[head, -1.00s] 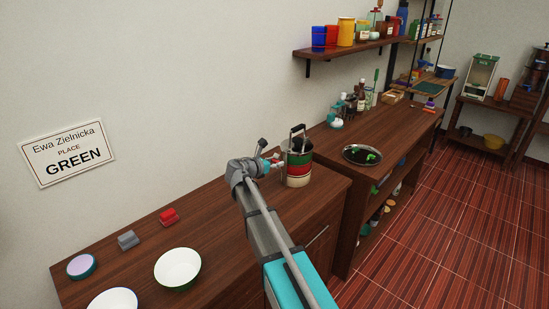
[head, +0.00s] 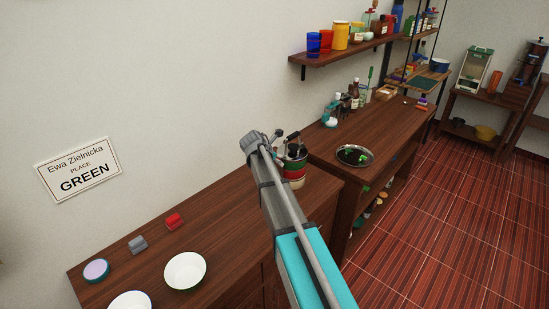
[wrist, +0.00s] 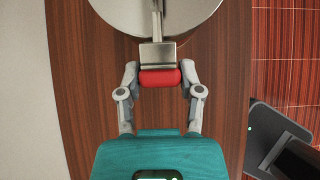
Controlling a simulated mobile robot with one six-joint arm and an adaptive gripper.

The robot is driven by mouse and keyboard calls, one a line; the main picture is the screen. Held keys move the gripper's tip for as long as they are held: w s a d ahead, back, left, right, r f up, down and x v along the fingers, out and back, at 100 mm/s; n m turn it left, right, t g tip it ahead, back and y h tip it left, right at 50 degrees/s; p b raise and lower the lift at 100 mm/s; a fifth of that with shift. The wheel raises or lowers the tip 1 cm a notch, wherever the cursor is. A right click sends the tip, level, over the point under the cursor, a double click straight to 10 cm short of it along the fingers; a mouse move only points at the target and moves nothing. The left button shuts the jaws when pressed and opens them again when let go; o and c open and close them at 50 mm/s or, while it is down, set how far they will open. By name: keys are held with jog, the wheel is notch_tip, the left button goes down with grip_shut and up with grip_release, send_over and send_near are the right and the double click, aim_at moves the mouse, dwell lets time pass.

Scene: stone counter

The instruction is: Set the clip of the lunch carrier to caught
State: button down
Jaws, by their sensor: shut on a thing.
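The lunch carrier (head: 296,180) stands on the wooden counter, banded green, white and red, with its left side partly behind my arm in the head view. In the wrist view its round metal top (wrist: 190,12) shows at the upper edge. A metal clip (wrist: 157,54) with a red grip (wrist: 160,78) reaches from the top toward me. My gripper (wrist: 159,76) is shut on the red grip, one finger at each end. In the head view my arm hides most of the gripper and clip. I cannot tell whether the clip is caught.
Two white bowls (head: 185,271), a red block (head: 174,221), a grey block (head: 138,245) and a round lilac-topped tin (head: 96,271) are on the counter at left. A round tray (head: 354,156) lies on the farther counter. A wall shelf (head: 345,55) holds jars above.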

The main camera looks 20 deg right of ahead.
jog(key=c, duration=1.4)
grip_release()
jog(key=shift+w+d+r+g+y+p, duration=0.2)
jog(key=shift+d+g+y+p, duration=0.2)
jog(key=shift+g+y+p, duration=0.3)
jog(key=shift+c, duration=1.2)
grip_release()
jog(key=shift+f, duration=0.15)
jog(key=b, duration=0.1)
jog(key=a+t+h+b, duration=0.1)
jog(key=b, duration=0.1)
jog(key=shift+s+f+h, duration=0.3)
jog(key=shift+f, duration=0.1)
jog(key=f+t+h+b, duration=0.1)
jog(key=h+b, duration=0.1)
jog(key=b, duration=0.3)
jog(key=s+a+f+t+h+b, duration=0.1)
jog(key=t+h+b, duration=0.1)
jog(key=b, duration=0.4)
jog(key=a+f+t+h+b, duration=0.1)
jog(key=t+h+b, duration=0.1)
jog(key=h+b, duration=0.2)
jog(key=shift+s+a+f+b, duration=0.1)
jog(key=shift+s+a+b, duration=0.1)
jog(key=shift+b, duration=0.95)
